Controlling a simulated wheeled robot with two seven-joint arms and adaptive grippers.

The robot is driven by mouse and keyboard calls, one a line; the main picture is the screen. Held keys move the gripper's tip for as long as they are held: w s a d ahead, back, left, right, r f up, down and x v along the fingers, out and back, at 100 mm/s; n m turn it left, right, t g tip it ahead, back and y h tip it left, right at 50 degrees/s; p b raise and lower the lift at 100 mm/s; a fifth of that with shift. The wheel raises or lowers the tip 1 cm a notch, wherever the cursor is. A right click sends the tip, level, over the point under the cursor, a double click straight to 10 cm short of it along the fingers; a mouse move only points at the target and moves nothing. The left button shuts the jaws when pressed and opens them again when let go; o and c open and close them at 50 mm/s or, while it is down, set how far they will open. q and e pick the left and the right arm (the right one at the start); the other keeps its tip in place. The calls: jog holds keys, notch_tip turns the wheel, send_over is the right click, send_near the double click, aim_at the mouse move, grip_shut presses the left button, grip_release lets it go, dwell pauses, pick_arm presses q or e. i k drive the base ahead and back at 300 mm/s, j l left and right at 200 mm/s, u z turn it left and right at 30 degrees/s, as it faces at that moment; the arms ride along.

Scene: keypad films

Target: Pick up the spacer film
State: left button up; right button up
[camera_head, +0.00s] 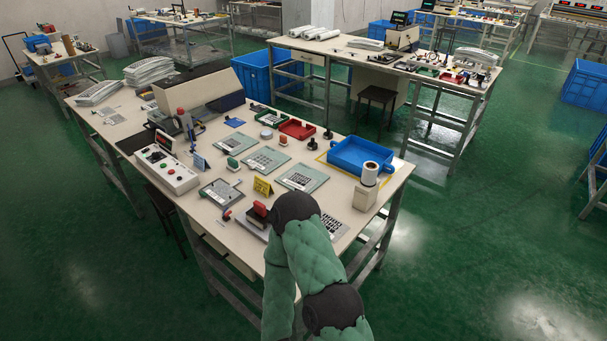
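Several flat sheets with keypad-like patterns lie on the near workbench (145,105). A pale green-edged sheet (265,160) is at the middle. Another sheet with a dark grid (301,178) lies to its right. A grey-framed panel (221,192) is nearer the left front, and a dark keypad sheet (331,226) lies by the front edge, partly hidden by my arm. I cannot tell which of these is the spacer film. A green-sleeved arm of mine with dark joints rises from the bottom over the front edge. Neither gripper shows.
A blue tray (361,155) sits at the bench's right, a white roll on a stand (367,187) before it. A red tray (297,129), a yellow sign (263,187) and a white control box (166,170) stand among the sheets. Green floor is open at right.

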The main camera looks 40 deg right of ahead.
aim_at(259, 161)
jog(key=i+j+z, duration=0.2)
jog(key=z, duration=0.2)
jog(key=i+j+z, duration=0.25)
jog(key=z, duration=0.2)
jog(key=i+j+z, duration=0.15)
jog(key=j+z, duration=0.25)
jog(key=i+j+z, duration=0.1)
jog(key=j+z, duration=0.2)
jog(key=z, duration=0.15)
